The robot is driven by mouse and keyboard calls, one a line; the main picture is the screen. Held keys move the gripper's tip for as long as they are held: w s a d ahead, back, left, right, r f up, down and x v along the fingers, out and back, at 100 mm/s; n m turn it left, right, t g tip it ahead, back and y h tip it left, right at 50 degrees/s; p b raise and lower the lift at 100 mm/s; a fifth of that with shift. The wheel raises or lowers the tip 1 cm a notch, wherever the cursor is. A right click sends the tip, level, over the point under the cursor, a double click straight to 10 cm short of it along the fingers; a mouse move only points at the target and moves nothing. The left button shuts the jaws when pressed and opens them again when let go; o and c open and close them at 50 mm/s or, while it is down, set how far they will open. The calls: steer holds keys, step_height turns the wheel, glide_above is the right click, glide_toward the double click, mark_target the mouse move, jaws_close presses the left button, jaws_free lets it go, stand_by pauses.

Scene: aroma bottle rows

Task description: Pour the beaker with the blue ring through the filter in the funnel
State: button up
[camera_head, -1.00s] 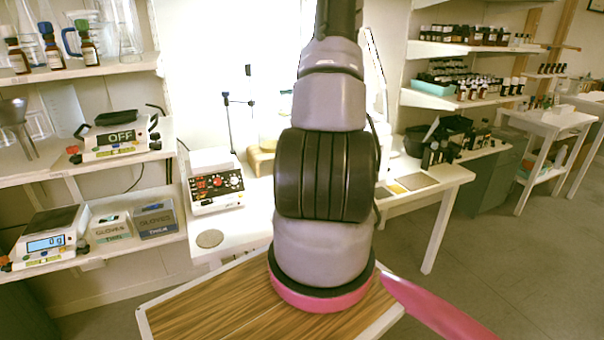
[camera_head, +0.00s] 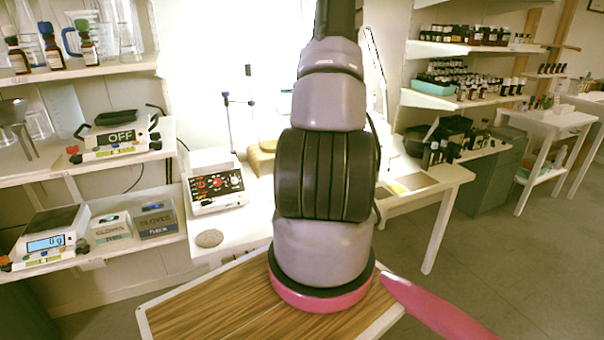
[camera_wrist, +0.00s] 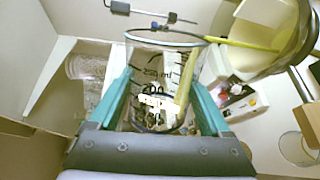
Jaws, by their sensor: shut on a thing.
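In the wrist view, my gripper (camera_wrist: 162,98) is shut on a clear glass beaker (camera_wrist: 150,66) marked 250 ml, with one teal finger on each side of it. The rim looks bluish-grey; I cannot clearly tell a blue ring. A yellow rod-like shape shows through and behind the glass. A cream cone-shaped thing (camera_wrist: 262,28), which looks like the filter in the funnel, is at the upper right, close to the beaker's rim. I cannot tell whether liquid flows. In the head view, my arm hides the gripper, beaker and funnel.
A stand (camera_head: 228,118) with a clamp rises on the white bench behind a hotplate-like device (camera_head: 215,186). A wooden-topped table (camera_head: 215,300) is in front. Shelves with bottles and scales (camera_head: 50,240) are at left. Another clear glass vessel (camera_wrist: 88,68) shows at left in the wrist view.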

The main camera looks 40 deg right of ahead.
steer(key=shift+d+r+m, duration=0.15)
steer(key=shift+m, duration=0.35)
stand_by(1.2)
steer(key=shift+w+d+f+m, duration=0.15)
steer(key=shift+f+m, duration=0.1)
steer(key=shift+m, duration=0.15)
stand_by(1.6)
stand_by(0.5)
steer(key=shift+a+f+n, duration=0.1)
steer(key=shift+a+n, duration=0.1)
steer(key=shift+n, duration=0.45)
steer(key=shift+a+n, duration=0.2)
steer(key=shift+n, duration=0.45)
steer(key=n, duration=0.1)
steer(key=a+f+n, duration=0.1)
steer(key=n, duration=0.1)
steer(key=s+n+h, duration=0.1)
steer(key=n, duration=0.1)
steer(key=shift+a+f+t, duration=0.15)
steer(key=shift+a+t, duration=0.15)
steer(key=shift+a, duration=0.1)
